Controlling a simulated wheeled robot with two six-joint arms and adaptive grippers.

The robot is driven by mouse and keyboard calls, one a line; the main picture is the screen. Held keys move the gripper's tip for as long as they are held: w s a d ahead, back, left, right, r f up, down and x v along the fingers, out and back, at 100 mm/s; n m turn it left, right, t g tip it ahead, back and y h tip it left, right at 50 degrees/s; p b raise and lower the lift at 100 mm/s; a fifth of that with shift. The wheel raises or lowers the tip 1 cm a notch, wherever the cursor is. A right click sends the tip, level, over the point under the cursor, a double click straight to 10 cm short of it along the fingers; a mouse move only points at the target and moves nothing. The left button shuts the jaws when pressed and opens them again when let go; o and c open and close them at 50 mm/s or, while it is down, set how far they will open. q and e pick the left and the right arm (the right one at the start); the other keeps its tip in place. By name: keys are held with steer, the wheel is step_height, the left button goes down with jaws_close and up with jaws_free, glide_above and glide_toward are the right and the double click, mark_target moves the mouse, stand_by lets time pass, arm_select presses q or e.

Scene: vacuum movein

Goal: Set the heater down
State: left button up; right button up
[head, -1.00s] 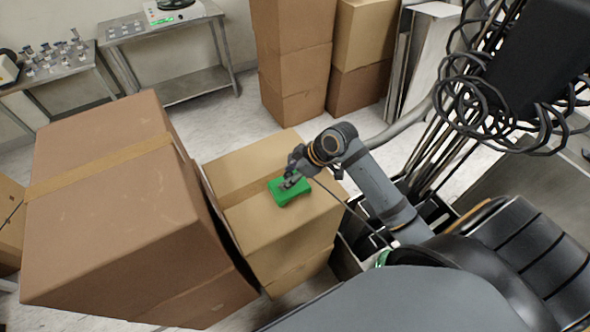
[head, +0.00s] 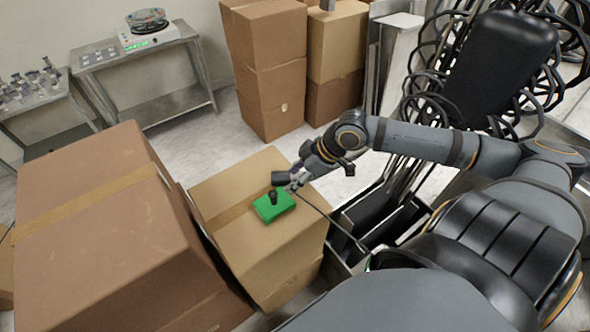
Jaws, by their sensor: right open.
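The heater appears to be the small green block (head: 275,206) with a dark knob on top. It rests flat on the top of a cardboard box (head: 228,193) in the middle of the head view. A thin dark cable runs from near it to the lower right. My right gripper (head: 287,184) is open, just above and to the right of the green block's back edge. It holds nothing, and I cannot tell whether a finger still touches the block. My left gripper is out of view.
A larger taped box (head: 100,235) stands close on the left. Stacked boxes (head: 268,75) rise behind. A steel table (head: 165,45) with a lit device (head: 147,35) is at the back left. Dark flat panels stand in a rack at right. Pale floor shows between.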

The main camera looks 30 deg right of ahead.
steer(key=shift+o, duration=0.6)
steer(key=shift+w+d+r, duration=0.15)
steer(key=w+d+n+t+h+p, duration=0.1)
steer(key=w+d+n+h+p, duration=0.15)
steer(key=w+d, duration=0.25)
steer(key=n+g+h+p, duration=0.2)
steer(key=n+g+p, duration=0.2)
steer(key=g+p, duration=0.2)
glide_toward(273, 193)
steer(key=shift+a+m, duration=0.25)
steer(key=shift+a, duration=0.25)
step_height(273, 193, down, 4)
steer(key=shift+d+f, duration=0.1)
steer(key=shift+f, duration=0.4)
steer(key=shift+f+p, duration=0.15)
steer(key=shift+p, duration=0.15)
steer(key=f, duration=0.1)
steer(key=f+p, duration=0.1)
steer(key=f, duration=0.2)
steer(key=shift+s+d+p, duration=0.2)
steer(key=shift+s+p, duration=0.05)
steer(key=shift+p, duration=0.15)
steer(key=shift+f, duration=0.45)
jaws_close()
